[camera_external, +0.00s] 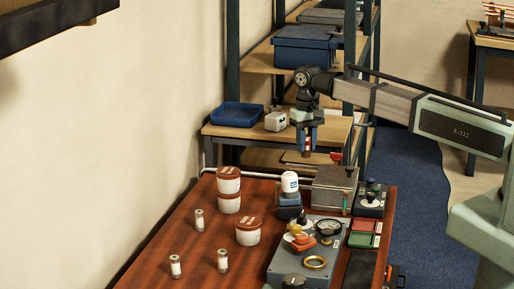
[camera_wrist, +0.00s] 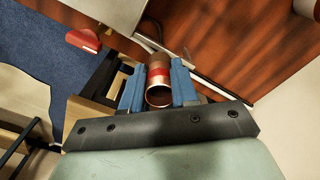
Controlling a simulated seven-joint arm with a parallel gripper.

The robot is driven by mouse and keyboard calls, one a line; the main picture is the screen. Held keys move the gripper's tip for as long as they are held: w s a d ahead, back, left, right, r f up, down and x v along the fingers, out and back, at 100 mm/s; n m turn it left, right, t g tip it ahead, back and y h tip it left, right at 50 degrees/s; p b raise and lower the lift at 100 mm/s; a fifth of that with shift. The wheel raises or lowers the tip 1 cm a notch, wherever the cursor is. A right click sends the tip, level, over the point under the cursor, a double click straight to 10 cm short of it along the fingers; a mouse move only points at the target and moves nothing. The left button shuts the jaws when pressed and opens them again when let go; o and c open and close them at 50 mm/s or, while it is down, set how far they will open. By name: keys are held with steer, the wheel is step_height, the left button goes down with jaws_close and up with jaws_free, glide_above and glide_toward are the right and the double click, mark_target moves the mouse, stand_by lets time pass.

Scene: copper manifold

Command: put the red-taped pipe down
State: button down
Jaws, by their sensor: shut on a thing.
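The red-taped pipe (camera_wrist: 158,72) is a short copper tube with a red band and an open end towards the wrist camera. It sits between the two blue fingers of my gripper (camera_wrist: 157,84), which is shut on it. In the external view my gripper (camera_external: 307,146) points down, with a bit of the red-taped pipe (camera_external: 307,142) showing between the fingers. It appears held in the air, beyond the far end of the brown table (camera_external: 185,250), in front of a wooden shelf. The pipe's lower end is hard to make out.
A grey metal box (camera_external: 335,188) and a white-capped jar (camera_external: 290,183) stand near the table's far end. Brown-lidded tubs (camera_external: 248,232), small cylinders and a grey control panel (camera_external: 300,262) stand nearer. A blue tray (camera_external: 238,115) lies on the wooden shelf (camera_external: 225,134).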

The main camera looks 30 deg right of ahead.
steer(key=s+a+n, duration=0.2)
steer(key=s+a, duration=0.5)
steer(key=a, duration=0.8)
steer(key=s+a+n, duration=0.3)
steer(key=s+a, duration=0.3)
steer(key=a, duration=1)
steer(key=s+a+n, duration=0.2)
steer(key=s+a, duration=0.5)
steer(key=a, duration=0.8)
steer(key=w+a, duration=0.3)
steer(key=a, duration=0.2)
steer(key=shift+n, duration=0.3)
steer(key=shift+f, duration=4.85)
steer(key=shift+f, duration=0.1)
steer(key=c, duration=0.9)
jaws_free()
steer(key=shift+o, duration=0.2)
step_height(320, 180, up, 12)
